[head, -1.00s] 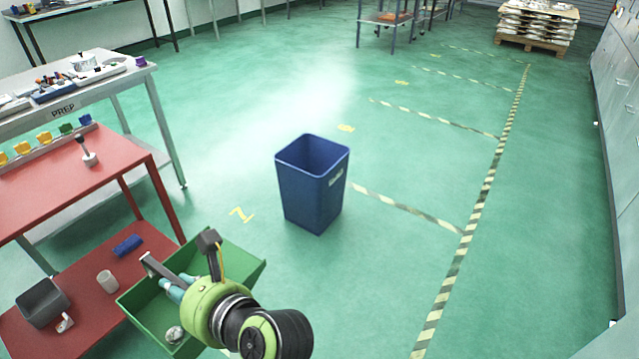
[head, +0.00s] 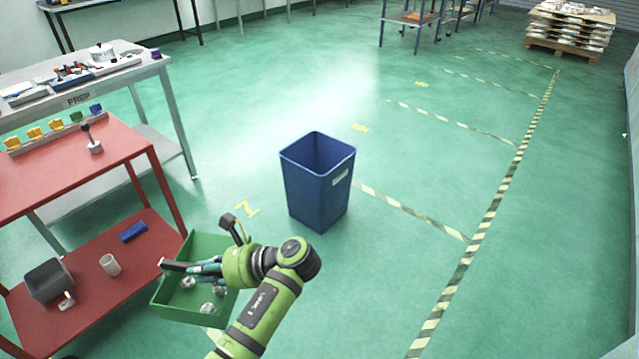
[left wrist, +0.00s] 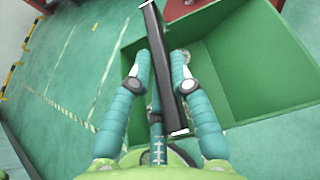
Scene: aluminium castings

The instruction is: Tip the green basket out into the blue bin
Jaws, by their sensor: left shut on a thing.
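The green basket (head: 181,313) hangs at the lower left of the head view, in front of the red cart, with several small silvery castings (head: 207,308) inside. My left gripper (head: 193,267) is shut on the basket's dark handle bar. In the left wrist view the teal fingers (left wrist: 160,75) close around that bar (left wrist: 166,70), and the green basket wall (left wrist: 270,60) shows to the right. The basket looks roughly level. The blue bin (head: 318,190) stands upright on the floor, up and to the right of the basket, its top open. My right gripper is not visible.
The red cart (head: 95,165) stands at the left, with a grey bin (head: 48,281), a white cup (head: 110,265) and a blue item (head: 133,232) on its lower shelf. A prep table (head: 110,75) stands behind. The floor around the blue bin is clear.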

